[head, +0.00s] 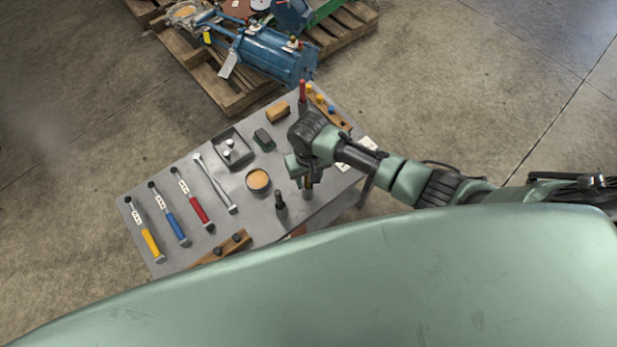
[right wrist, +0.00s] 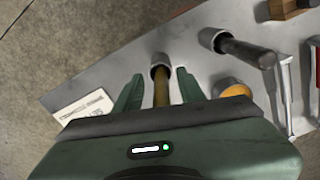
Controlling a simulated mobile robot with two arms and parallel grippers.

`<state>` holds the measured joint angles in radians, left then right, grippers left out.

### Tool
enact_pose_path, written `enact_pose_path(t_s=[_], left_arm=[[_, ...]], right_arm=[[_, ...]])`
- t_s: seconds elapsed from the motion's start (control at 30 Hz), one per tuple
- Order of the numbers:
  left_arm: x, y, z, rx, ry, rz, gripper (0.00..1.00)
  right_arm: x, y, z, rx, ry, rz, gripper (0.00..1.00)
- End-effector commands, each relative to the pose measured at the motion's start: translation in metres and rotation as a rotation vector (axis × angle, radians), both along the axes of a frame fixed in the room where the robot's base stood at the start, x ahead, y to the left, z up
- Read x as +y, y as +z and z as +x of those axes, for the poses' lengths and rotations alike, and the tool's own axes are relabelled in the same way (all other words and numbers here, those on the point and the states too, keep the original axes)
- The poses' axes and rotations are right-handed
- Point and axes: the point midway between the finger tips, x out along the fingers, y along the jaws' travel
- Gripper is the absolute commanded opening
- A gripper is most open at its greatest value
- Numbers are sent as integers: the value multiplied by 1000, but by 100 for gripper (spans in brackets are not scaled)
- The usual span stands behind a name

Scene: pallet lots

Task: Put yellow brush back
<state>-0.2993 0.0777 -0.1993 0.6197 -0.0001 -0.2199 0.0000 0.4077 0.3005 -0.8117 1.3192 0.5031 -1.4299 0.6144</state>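A yellow-brown handle (right wrist: 161,92), which looks like the yellow brush, stands in a small grey cup (right wrist: 159,62) in the right wrist view. In the head view the cup (head: 307,193) is on the grey table (head: 243,213), right below my right gripper (head: 307,180). My right gripper (right wrist: 160,92) is open, with a finger on each side of the handle and gaps showing between. The brush's lower end is hidden in the cup. A similar cup with a dark handle (head: 280,203) stands beside it; it also shows in the right wrist view (right wrist: 212,38). My left gripper is not in view.
Tools with yellow (head: 150,243), blue (head: 175,227) and red (head: 195,210) handles lie on the table's left, with a silver tool (head: 215,185). A bowl (head: 258,181), a tray (head: 230,150) and wooden racks are nearby. Pallets (head: 215,80) stand behind.

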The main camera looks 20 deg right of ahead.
Motion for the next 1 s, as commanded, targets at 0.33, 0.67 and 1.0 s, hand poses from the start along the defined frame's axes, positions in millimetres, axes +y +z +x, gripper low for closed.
enact_pose_path(t_s=[0.33,0.67,1.0], left_arm=[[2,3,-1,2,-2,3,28],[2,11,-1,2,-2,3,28],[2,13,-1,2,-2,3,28]], right_arm=[[0,14,1,-1,0,1,39],[0,83,2,-3,1,2,39],[0,120,1,0,-1,1,39]])
